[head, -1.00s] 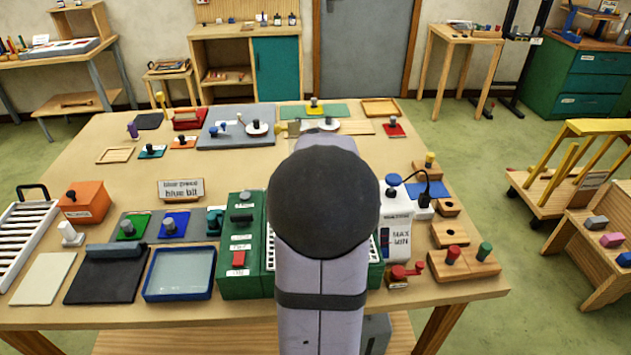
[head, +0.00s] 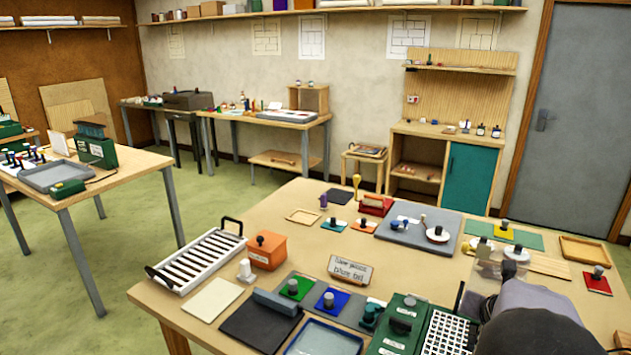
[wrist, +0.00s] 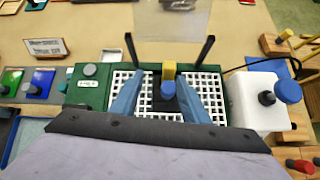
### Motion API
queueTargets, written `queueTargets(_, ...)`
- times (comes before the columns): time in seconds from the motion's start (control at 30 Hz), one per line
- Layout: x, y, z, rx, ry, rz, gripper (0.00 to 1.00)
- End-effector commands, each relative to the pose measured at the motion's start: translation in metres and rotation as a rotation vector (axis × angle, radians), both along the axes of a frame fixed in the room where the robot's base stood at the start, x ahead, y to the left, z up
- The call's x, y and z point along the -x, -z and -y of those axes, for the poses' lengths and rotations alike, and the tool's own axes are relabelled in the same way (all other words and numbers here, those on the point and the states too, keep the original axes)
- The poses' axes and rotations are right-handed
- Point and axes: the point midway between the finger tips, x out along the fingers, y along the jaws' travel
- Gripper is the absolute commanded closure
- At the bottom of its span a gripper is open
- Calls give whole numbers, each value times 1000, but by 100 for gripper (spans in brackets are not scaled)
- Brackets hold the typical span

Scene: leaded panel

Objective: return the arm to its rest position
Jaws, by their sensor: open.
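My gripper (wrist: 161,80) shows in the wrist view with its two blue fingers spread apart above a white grid (wrist: 208,82). A small yellow block (wrist: 168,70) and a blue knob (wrist: 168,89) show between the fingers, over a dark patch of the grid. I cannot tell how far below the fingertips they are, but the jaws are not closed on them. In the head view my arm fills the lower right corner, and the fingers are hidden there.
A green box (head: 402,328) stands beside the grid. Two dark posts and a clear pane (wrist: 180,20) rise behind the grid. Bare tabletop (head: 300,245) shows toward the left.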

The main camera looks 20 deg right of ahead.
Motion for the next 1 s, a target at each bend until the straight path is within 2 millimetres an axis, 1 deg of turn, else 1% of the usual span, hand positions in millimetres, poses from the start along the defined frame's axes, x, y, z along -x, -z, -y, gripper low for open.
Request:
queueTargets(0.03, -7, -7, -8, -24, 33, 37, 58)
queueTargets(0.1, -16, -14, -18, -71, 106, 105, 58)
queueTargets(0.17, -23, -20, -30, -123, 184, 170, 58)
queueTargets(0.23, -29, -26, -45, -196, 287, 248, 58)
queueTargets(0.37, -32, -30, -76, -344, 504, 374, 58)
queueTargets(0.47, -28, -28, -103, -460, 680, 447, 58)
queueTargets(0.57, -18, -23, -133, -575, 864, 495, 58)
queueTargets(0.67, -4, -15, -168, -681, 1055, 520, 58)
queueTargets(0.7, 3, -12, -183, -721, 1134, 523, 58)
queueTargets(0.77, 15, -6, -206, -775, 1256, 520, 58)
queueTargets(0.8, 23, -3, -222, -809, 1336, 514, 58)
queueTargets(1.0, 69, 9, -303, -918, 1720, 438, 58)
